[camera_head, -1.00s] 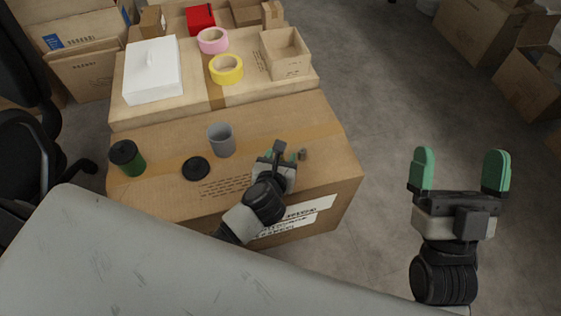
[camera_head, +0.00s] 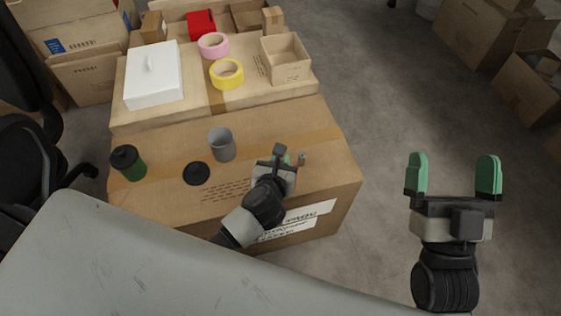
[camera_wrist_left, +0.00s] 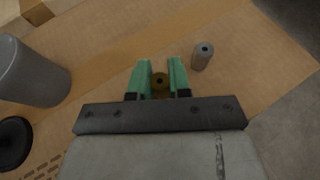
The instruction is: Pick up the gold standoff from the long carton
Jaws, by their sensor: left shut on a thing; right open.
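The gold standoff (camera_wrist_left: 161,82) is between the green fingers of my left gripper (camera_wrist_left: 162,77) in the left wrist view. The fingers are shut on it, just above or at the top of the long carton (camera_wrist_left: 110,60); I cannot tell if it still touches the cardboard. In the head view my left gripper (camera_head: 281,161) is over the right part of the long carton (camera_head: 325,140), and its own wrist hides the gold standoff. My right gripper (camera_head: 453,176) is open and empty, off to the right above the floor.
A grey standoff (camera_wrist_left: 202,57) stands close to the right of my left fingers. A grey cup (camera_head: 222,145), a black lid (camera_head: 196,173) and a green-and-black jar (camera_head: 128,163) are on the long carton. Behind are tape rolls (camera_head: 227,74) and a white box (camera_head: 153,75).

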